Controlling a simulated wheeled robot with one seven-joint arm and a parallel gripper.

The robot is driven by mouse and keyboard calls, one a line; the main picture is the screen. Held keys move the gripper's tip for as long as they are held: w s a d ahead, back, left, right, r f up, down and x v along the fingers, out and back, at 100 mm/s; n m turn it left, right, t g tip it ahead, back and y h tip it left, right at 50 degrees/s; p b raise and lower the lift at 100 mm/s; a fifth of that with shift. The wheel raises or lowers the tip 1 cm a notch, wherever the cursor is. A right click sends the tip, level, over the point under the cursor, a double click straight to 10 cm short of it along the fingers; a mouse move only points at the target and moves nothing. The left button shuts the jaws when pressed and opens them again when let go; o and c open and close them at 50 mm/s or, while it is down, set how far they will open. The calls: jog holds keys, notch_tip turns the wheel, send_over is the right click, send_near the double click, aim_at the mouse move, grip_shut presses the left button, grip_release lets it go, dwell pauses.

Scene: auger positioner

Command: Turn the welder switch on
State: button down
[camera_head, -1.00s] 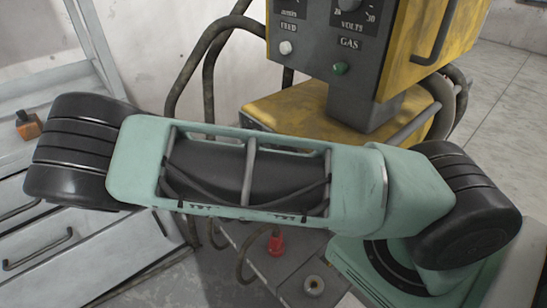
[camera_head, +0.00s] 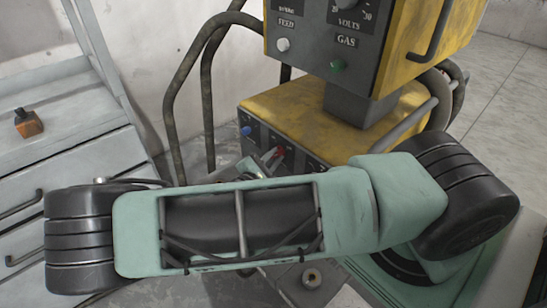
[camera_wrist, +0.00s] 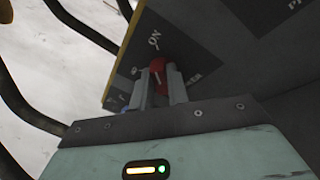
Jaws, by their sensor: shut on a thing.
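The welder (camera_head: 310,115) is a yellow box with a dark front panel, at the centre right of the head view. Its switch is a red knob (camera_wrist: 158,72) on the dark panel, with "ON" printed above it in the wrist view. My gripper (camera_wrist: 160,82) has its two grey fingers closed on either side of the red knob. I cannot tell exactly which mark the knob points to. In the head view my gripper (camera_head: 270,160) is at the lower panel by the red knob (camera_head: 280,151), partly hidden behind my arm.
A blue knob (camera_head: 246,131) is on the same lower panel, to the left. The upper yellow control box (camera_head: 425,45) carries a white feed button and a green gas button. Dark hoses (camera_head: 185,85) loop at the left. A grey drawer cabinet (camera_head: 75,140) stands further left.

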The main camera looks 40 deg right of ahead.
jog(key=c, duration=1.4)
grip_release()
jog(key=shift+o, duration=0.2)
jog(key=v, duration=1.7)
jog(key=shift+a+p, duration=0.25)
jog(key=shift+p, duration=0.1)
